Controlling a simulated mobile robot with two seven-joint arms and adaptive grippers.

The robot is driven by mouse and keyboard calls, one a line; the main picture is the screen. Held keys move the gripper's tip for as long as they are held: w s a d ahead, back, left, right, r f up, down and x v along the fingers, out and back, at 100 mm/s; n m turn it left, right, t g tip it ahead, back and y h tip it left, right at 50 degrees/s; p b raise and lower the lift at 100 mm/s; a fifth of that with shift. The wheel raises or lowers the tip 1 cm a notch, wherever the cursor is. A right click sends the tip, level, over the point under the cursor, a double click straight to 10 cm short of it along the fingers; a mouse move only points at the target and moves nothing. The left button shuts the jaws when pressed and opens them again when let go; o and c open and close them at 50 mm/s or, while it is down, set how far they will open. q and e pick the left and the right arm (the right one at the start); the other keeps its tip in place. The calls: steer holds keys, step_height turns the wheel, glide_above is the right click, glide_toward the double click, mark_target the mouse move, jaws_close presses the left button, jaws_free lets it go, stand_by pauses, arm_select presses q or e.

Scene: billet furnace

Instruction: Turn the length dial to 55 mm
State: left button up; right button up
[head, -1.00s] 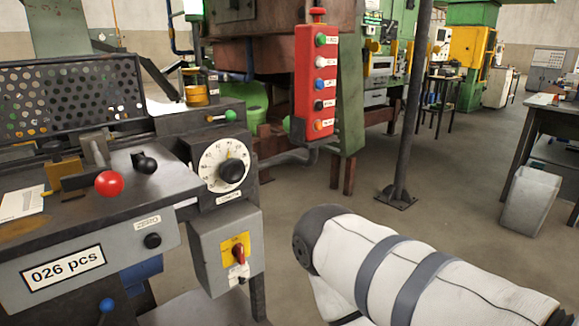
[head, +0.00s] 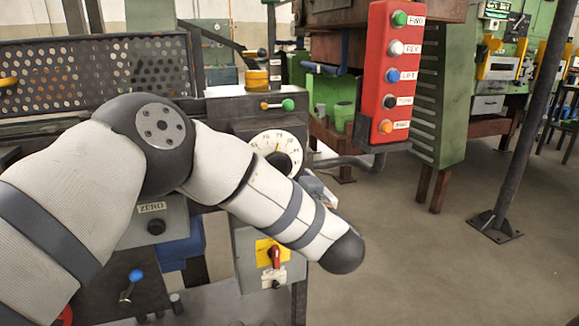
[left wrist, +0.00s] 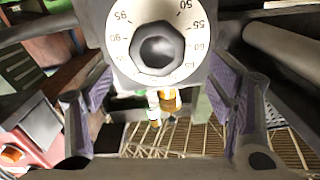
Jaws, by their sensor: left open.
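The white length dial (head: 278,150) with its black knob is on the front of the machine in the head view, partly covered by my left arm. In the left wrist view the dial (left wrist: 120,42) is at the top, with a dark faceted knob (left wrist: 157,48) at its centre. Marks such as 50, 55, 60, 90 and 95 show; I cannot tell the set value. My left gripper (left wrist: 160,88) is open, its purple-padded fingers spread to either side below the knob, with nothing between them. I cannot tell whether they touch the dial. My right gripper is not in view.
A red button box (head: 390,75) hangs right of the dial. A yellow plate with a red switch (head: 274,256) is below it. A green-knobbed lever (head: 287,105) is just above the dial. A dark post (head: 530,120) stands at the right; the floor before it is clear.

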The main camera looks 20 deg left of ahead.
mark_target(279, 166)
arm_select(q)
steer(key=x, duration=0.5)
steer(key=shift+w+a+f+b, duration=0.1)
steer(key=shift+w+f+b, duration=0.15)
steer(key=shift+b, duration=0.05)
steer(key=shift+w+a+r, duration=0.15)
steer(key=shift+w+a, duration=0.15)
steer(key=shift+w, duration=0.2)
steer(key=c, duration=1.2)
